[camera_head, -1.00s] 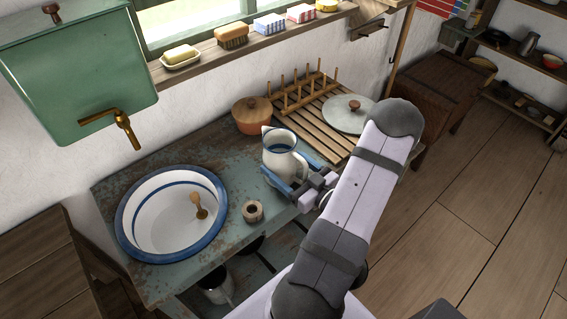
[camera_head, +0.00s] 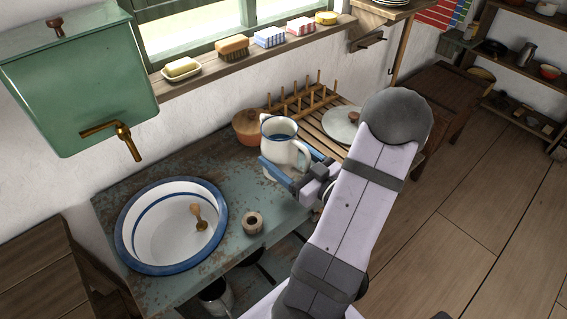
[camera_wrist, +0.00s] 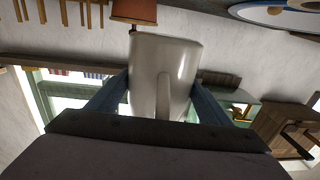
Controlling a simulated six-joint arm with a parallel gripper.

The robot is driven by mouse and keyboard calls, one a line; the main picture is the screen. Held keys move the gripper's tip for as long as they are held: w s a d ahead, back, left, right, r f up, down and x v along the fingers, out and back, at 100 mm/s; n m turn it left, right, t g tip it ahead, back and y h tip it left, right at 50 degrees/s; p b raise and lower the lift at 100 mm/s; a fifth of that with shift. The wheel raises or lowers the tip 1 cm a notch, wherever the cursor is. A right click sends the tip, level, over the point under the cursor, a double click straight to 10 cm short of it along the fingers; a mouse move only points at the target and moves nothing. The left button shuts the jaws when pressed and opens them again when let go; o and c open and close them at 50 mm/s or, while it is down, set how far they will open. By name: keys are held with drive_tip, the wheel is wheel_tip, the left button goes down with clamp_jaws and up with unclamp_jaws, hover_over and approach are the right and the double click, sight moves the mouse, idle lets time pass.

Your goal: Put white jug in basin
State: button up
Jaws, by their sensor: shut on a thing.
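The white jug (camera_head: 283,150) has a blue band at its rim and stands upright between the fingers of my gripper (camera_head: 288,174). The wrist view shows the jug (camera_wrist: 163,75) clasped between both blue fingers (camera_wrist: 160,97), its handle towards me. In the head view the jug appears raised above the worktop; the exact gap is hard to tell. The basin (camera_head: 133,240) is a white bowl with blue rings, to the left of the jug on the worktop. A wooden-handled tool (camera_head: 198,215) lies inside it.
A small wooden ring-shaped pot (camera_head: 252,223) stands between basin and jug. A green water tank (camera_head: 75,75) with a brass tap (camera_head: 126,135) hangs above the basin.

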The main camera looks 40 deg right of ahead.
drive_tip(key=shift+r, duration=0.95)
drive_tip(key=shift+w+a+r, duration=0.1)
drive_tip(key=shift+w+a, duration=0.1)
drive_tip(key=shift+w, duration=0.15)
drive_tip(key=w+a+p, duration=0.2)
drive_tip(key=w+a, duration=0.4)
drive_tip(key=w, duration=0.1)
drive_tip(key=w+a+f+p, duration=0.1)
drive_tip(key=a+f+p, duration=0.1)
drive_tip(key=a, duration=0.6)
drive_tip(key=w+a+f+h+p, duration=0.1)
drive_tip(key=w+a+f+p, duration=0.1)
drive_tip(key=a, duration=0.7)
drive_tip(key=shift+f+m, duration=0.3)
drive_tip(key=shift+f, duration=0.5)
drive_tip(key=shift+w+d, duration=0.1)
drive_tip(key=shift+w, duration=0.05)
